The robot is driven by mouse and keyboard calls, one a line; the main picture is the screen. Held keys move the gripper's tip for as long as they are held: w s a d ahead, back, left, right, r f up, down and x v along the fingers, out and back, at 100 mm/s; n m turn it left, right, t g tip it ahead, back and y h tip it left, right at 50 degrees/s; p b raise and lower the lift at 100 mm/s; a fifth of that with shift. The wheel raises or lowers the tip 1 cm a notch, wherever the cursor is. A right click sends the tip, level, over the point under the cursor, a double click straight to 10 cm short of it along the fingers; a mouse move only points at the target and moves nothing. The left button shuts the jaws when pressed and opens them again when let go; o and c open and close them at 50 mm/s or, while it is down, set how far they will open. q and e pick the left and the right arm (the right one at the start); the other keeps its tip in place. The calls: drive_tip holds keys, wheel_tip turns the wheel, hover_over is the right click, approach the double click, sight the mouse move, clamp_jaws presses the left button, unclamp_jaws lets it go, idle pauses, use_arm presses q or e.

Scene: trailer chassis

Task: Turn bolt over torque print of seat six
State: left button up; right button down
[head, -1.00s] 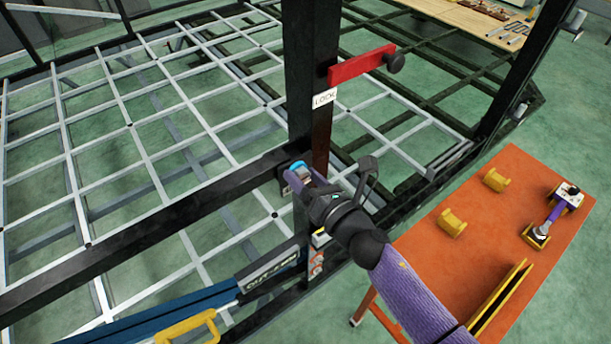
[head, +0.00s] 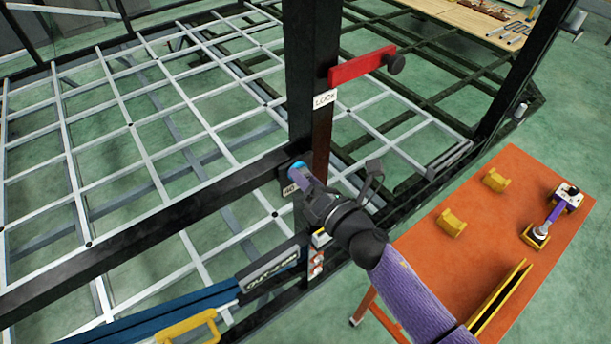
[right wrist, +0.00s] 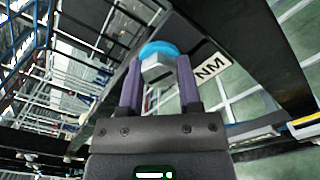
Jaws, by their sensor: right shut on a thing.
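The bolt (right wrist: 157,68) has a grey head with a bright blue ring behind it, and sits at the joint of a black beam and post. My right gripper (right wrist: 158,82) is shut on the bolt head, one purple finger on each side. In the head view the right gripper (head: 300,181) reaches the joint from the right and hides most of the bolt; the blue ring (head: 297,167) shows. The white torque print (right wrist: 210,73) reads "NM" in the wrist view, and part of it (head: 289,189) reads "40" in the head view. My left gripper is not in view.
A red lever (head: 358,68) with a black knob juts from the post above a "LOCK" label (head: 325,99). An orange table (head: 465,215) with yellow holders and a purple-handled tool (head: 553,214) stands right. An "OUT" plate (head: 270,268) and yellow handle (head: 188,328) lie below.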

drive_tip(key=shift+a+f+n+b, duration=0.1)
drive_tip(key=shift+n+b, duration=0.1)
drive_tip(key=shift+n, duration=4.4)
drive_tip(key=shift+d+f+n+b, duration=0.1)
drive_tip(key=shift+n+b, duration=0.1)
drive_tip(key=shift+n, duration=4.4)
drive_tip(key=shift+a+f+n+b, duration=0.1)
drive_tip(key=shift+n+b, duration=0.1)
drive_tip(key=shift+n, duration=4.4)
